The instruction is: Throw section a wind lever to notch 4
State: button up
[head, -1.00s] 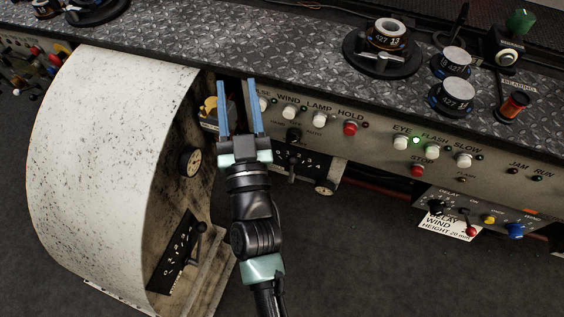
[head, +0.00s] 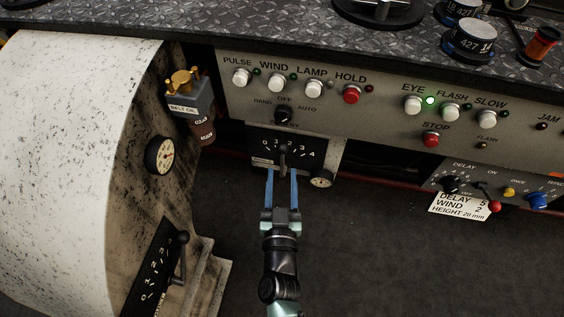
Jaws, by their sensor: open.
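A black plate (head: 262,143) with a scale marked 0 to 4 sits under the switch panel. A dark lever (head: 283,158) stands upright near its middle, around the 2. My gripper (head: 281,173) is open just below it. The fingertips appear on either side of the lever's lower end in the picture; I cannot tell if they touch it or how deep they reach. A second lever (head: 181,256) with its own numbered plate (head: 152,270) is on the side of the cream housing at lower left. The small plate labels are too blurred to tell which is section a wind.
The cream housing (head: 60,150) fills the left, with a dial (head: 160,155) and a belt oil bottle (head: 190,95). The switch panel (head: 330,110) is above. A small dial (head: 321,179) sits just right of the gripper. A card (head: 460,205) reads DELAY 5, WIND 2, HEIGHT 20 mm.

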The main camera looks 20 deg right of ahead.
aim_at(282, 158)
jog(key=shift+b+x, duration=0.85)
jog(key=shift+x, duration=1.8)
grip_shut()
